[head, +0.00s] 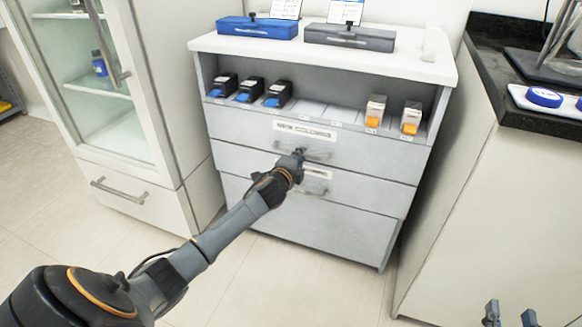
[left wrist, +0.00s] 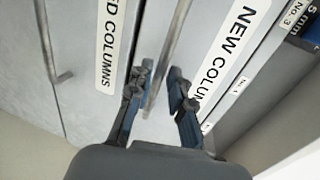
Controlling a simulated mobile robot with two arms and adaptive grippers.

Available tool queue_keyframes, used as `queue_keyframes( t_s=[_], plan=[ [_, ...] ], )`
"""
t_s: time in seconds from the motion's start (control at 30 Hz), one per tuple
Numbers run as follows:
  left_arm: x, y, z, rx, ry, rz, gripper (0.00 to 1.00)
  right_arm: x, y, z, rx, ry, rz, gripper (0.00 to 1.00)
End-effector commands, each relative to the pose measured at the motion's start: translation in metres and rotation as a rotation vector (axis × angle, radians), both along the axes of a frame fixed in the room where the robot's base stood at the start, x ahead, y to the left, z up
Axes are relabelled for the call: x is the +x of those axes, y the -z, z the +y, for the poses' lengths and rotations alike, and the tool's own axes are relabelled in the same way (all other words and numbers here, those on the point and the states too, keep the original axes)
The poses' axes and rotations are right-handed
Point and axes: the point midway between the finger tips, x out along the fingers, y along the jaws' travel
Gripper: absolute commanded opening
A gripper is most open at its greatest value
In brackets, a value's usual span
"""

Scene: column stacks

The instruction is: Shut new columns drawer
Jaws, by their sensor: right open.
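The new columns drawer (head: 245,127) is the upper drawer of the white cabinet, with a "NEW COLUMNS" label and a bar handle (head: 318,155). Its front looks flush or nearly flush with the drawer below; a small gap cannot be ruled out. My left gripper (head: 299,153) is at this handle. In the left wrist view, the handle (left wrist: 172,48) runs between the fingers of my left gripper (left wrist: 160,80), with a gap visible beside it, so the gripper looks open. My right gripper (head: 510,314) is open and empty at the lower right, away from the cabinet.
The used columns drawer (head: 375,192) is below. Black-and-blue boxes (head: 249,89) and orange-and-white boxes (head: 411,118) stand on the shelf above. Blue (head: 258,29) and grey (head: 350,39) cases sit on top. A glass-door cabinet (head: 150,130) flanks the left, a dark-topped counter (head: 485,90) the right.

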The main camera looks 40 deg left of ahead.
Motion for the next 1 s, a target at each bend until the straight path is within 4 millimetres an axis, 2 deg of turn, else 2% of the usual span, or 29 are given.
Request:
queue_keyframes(
  t_s=[0.3,0.5,0.67,1.0],
  plan=[
    [-0.06,-0.012,-0.015,0.001,0.002,0.001,0.2,0.0,-0.001,0.0,0.001,0.0,-0.002,0.41],
    [-0.084,-0.017,-0.02,0.003,0.001,0.001,0.2,0.0,-0.001,0.0,0.001,0.0,-0.002,0.41],
    [-0.09,-0.019,-0.022,0.002,0.0,-0.001,0.2,0.0,-0.001,0.0,0.001,0.0,-0.002,0.41],
    [-0.09,-0.019,-0.022,0.001,0.0,-0.001,0.2,0.0,-0.001,0.0,0.001,0.0,-0.002,0.41]
  ],
)
